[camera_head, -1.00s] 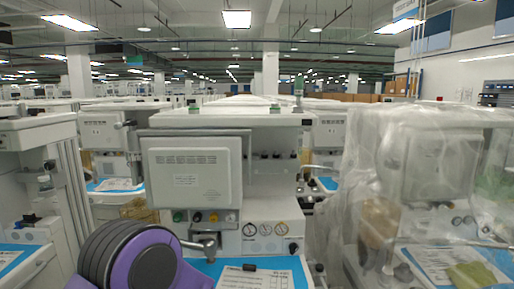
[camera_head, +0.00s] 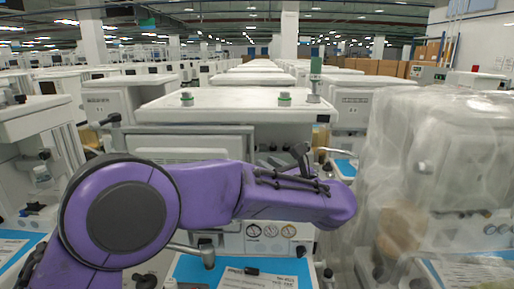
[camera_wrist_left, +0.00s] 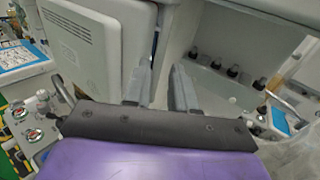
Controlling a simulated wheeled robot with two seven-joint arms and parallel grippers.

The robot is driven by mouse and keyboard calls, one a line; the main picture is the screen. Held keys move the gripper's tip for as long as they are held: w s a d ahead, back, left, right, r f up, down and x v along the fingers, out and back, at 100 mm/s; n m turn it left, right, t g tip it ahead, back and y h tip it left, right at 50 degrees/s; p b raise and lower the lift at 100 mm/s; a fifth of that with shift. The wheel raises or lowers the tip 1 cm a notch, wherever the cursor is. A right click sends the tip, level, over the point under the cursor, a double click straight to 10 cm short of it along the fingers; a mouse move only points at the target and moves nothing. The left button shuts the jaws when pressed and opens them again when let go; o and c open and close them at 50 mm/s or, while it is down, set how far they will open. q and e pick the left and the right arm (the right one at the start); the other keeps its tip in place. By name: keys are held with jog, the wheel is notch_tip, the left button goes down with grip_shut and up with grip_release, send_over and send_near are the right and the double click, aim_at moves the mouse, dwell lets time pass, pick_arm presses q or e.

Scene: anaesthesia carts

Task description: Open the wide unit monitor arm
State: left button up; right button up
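The wide unit's monitor (camera_head: 180,142) is a pale flat panel on the cart's front. In the left wrist view the monitor's vented face (camera_wrist_left: 98,45) fills the upper left. My left gripper (camera_wrist_left: 162,68) is open, its two grey fingers apart with no object seen between them. Its left finger is close to the monitor's right edge; I cannot tell whether they touch. In the head view the arm reaches right across the cart's front. The monitor's supporting arm is hidden. My right gripper is out of view.
The cart's white top (camera_head: 236,103) carries small green-capped fittings. Gauges (camera_head: 270,230) and a blue work surface with a paper sheet lie below my arm. A plastic-wrapped cart (camera_head: 445,170) stands close on the right, another cart (camera_head: 35,125) on the left.

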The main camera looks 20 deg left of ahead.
aim_at(253, 154)
pick_arm(q)
jog(key=p+x, duration=0.3)
jog(key=x, duration=0.3)
jog(key=shift+w, duration=0.5)
jog(key=shift+s+a+r, duration=0.1)
jog(key=shift+s+a, duration=0.05)
jog(key=shift+s, duration=0.25)
jog(key=shift+c, duration=0.3)
grip_shut()
jog(key=shift+w, duration=0.1)
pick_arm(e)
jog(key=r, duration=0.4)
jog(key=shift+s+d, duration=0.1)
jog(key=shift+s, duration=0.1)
